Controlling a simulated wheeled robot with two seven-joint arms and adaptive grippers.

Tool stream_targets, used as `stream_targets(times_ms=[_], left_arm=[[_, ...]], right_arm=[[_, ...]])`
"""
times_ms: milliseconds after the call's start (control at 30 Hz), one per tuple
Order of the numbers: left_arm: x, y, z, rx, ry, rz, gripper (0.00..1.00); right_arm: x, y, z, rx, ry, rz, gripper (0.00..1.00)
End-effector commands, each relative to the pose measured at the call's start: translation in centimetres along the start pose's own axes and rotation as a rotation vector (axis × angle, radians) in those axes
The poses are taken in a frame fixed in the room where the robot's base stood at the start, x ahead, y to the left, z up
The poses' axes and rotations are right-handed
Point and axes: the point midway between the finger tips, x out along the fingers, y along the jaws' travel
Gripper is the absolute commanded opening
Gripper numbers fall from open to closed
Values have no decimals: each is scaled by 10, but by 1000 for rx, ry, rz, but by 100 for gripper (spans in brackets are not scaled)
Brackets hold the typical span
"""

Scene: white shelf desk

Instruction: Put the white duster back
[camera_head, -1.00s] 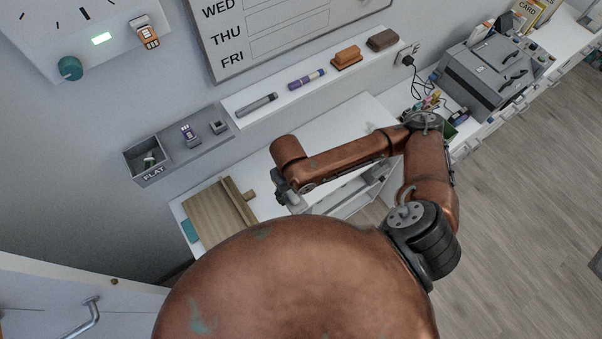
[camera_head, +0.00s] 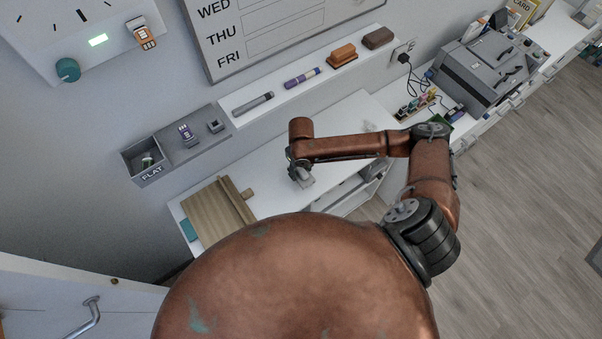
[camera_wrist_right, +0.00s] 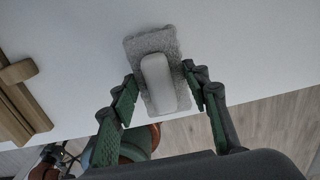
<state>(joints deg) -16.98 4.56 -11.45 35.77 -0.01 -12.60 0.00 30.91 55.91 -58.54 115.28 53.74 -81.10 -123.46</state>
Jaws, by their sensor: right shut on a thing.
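The white duster (camera_wrist_right: 158,82) has a pale handle on a grey fuzzy pad. In the right wrist view it sits between the green-padded fingers of my right gripper (camera_wrist_right: 162,84), which is shut on it. In the head view my right gripper (camera_head: 298,167) is over the white desk, and the duster (camera_head: 305,178) shows as a small pale shape at its tips, partly hidden. The wall ledge (camera_head: 322,73) behind holds an orange-brown duster (camera_head: 342,54) and a dark brown duster (camera_head: 379,38). My left gripper is not in view.
The ledge also holds a purple marker (camera_head: 301,78) and a grey marker (camera_head: 253,104). A grey tray (camera_head: 172,158) adjoins its left end. A wooden board (camera_head: 213,212) lies on the desk's left. A pen rack (camera_head: 415,106) and grey machine (camera_head: 482,70) stand right.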

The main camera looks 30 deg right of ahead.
Motion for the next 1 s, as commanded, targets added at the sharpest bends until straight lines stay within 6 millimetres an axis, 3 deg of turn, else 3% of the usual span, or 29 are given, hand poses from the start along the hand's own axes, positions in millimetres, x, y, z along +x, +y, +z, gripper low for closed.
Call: stream_targets(times_ms=[133, 333, 367, 600, 867, 1000], left_arm=[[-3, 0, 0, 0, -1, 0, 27], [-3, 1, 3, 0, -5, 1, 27], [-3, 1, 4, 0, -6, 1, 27], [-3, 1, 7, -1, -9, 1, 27], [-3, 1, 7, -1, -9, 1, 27], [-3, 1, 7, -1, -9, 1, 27]], right_arm=[[21, 2, -2, 0, 4, 2, 23], [24, 1, -2, -1, 2, 1, 23], [24, 1, -2, -1, 3, 1, 44], [24, 1, -2, -1, 3, 2, 60], [23, 1, -2, -1, 2, 2, 60], [13, 1, -1, -1, -1, 2, 60]])
